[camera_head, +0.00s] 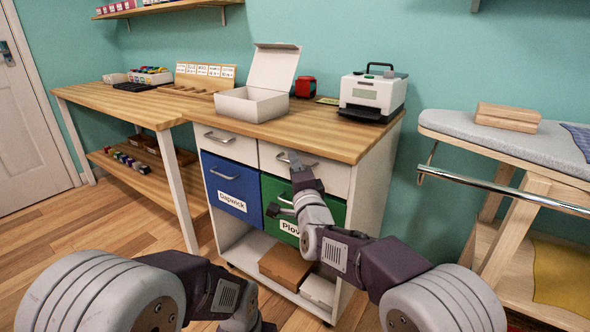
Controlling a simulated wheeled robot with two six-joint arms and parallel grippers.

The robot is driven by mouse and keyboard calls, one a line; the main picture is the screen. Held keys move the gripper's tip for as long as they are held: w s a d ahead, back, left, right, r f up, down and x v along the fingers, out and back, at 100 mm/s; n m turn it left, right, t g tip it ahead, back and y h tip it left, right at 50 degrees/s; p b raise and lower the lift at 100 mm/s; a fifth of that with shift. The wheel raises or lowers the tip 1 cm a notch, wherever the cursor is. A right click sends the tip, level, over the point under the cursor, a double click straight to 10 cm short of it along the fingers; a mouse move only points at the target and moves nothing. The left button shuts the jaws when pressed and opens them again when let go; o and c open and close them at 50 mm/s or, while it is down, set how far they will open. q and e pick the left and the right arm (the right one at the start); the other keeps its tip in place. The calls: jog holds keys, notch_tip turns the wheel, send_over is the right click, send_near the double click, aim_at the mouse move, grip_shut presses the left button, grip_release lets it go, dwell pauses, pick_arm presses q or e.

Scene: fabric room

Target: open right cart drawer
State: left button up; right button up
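The cart (378,170) has a wooden top and two white upper drawers side by side. The right white drawer (335,178) looks closed, flush with the left one. Its metal handle (309,162) is partly covered by my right gripper (294,168), whose upper tip overlaps the handle in the picture. I cannot tell whether it touches or grips the handle. My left arm is low at the front, its gripper (252,318) partly cut off by the bottom edge.
Below are a blue bin (228,183) and a green bin (337,214). An open white box (252,103) and a printer (373,95) stand on top. An ironing board (450,123) with a metal rail (500,190) stands right. Floor is clear at left.

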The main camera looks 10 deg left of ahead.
grip_shut()
dwell(1.4)
